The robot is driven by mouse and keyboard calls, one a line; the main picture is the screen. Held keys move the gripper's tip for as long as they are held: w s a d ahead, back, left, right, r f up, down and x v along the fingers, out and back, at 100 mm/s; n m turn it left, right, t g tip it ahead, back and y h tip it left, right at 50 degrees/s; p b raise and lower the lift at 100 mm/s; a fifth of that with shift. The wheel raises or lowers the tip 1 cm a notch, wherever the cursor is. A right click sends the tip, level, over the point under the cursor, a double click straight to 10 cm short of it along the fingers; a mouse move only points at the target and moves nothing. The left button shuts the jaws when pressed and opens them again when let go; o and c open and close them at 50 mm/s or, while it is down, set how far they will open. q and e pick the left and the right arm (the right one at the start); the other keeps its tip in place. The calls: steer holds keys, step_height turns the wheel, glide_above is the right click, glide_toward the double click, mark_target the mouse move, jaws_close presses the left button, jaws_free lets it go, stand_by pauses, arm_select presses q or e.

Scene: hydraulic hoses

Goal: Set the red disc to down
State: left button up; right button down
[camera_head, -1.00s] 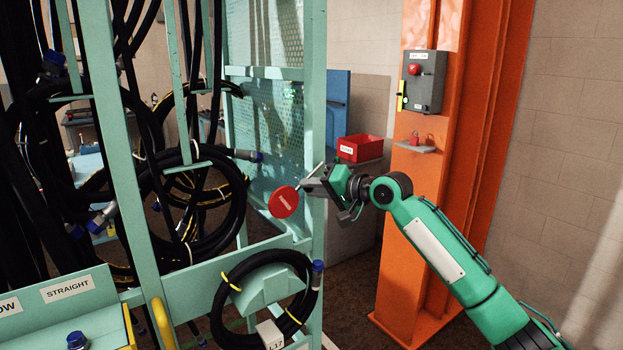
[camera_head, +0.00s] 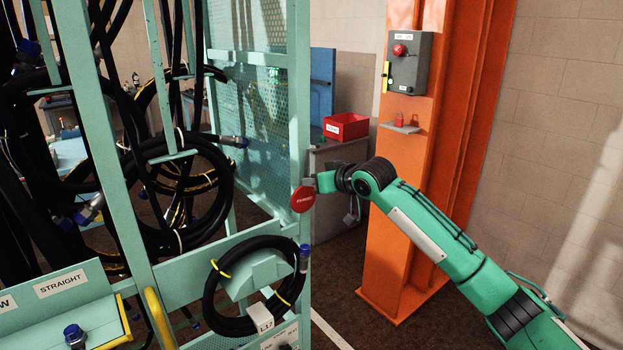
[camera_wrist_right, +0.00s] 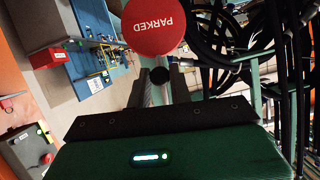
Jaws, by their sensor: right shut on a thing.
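The red disc (camera_head: 302,199) has a white label and sits in front of the rack's right post in the head view. In the right wrist view the red disc (camera_wrist_right: 153,25) reads "PARKED", upside down, just beyond my fingertips. My right gripper (camera_head: 317,183) is at the disc's upper right edge. In the wrist view the right gripper (camera_wrist_right: 160,76) has its fingers closed together by a dark round end below the disc; the exact grip point is hard to see. My left gripper is out of view.
The green hose rack (camera_head: 130,190) with coiled black hoses fills the left. A red bin (camera_head: 346,127) stands behind my right arm. An orange column (camera_head: 400,230) with a grey switch box (camera_head: 409,63) stands right of it. Floor shows between rack and column.

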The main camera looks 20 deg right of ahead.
steer(key=shift+w+d+n+h, duration=0.15)
steer(key=shift+d+n+h, duration=0.25)
steer(key=shift+n, duration=0.1)
stand_by(0.3)
steer(key=c, duration=1.3)
jaws_free()
steer(key=shift+o, duration=0.2)
steer(key=b+v, duration=0.5)
steer(key=v, duration=0.8)
steer(key=shift+s, duration=0.4)
steer(key=shift+d, duration=0.15)
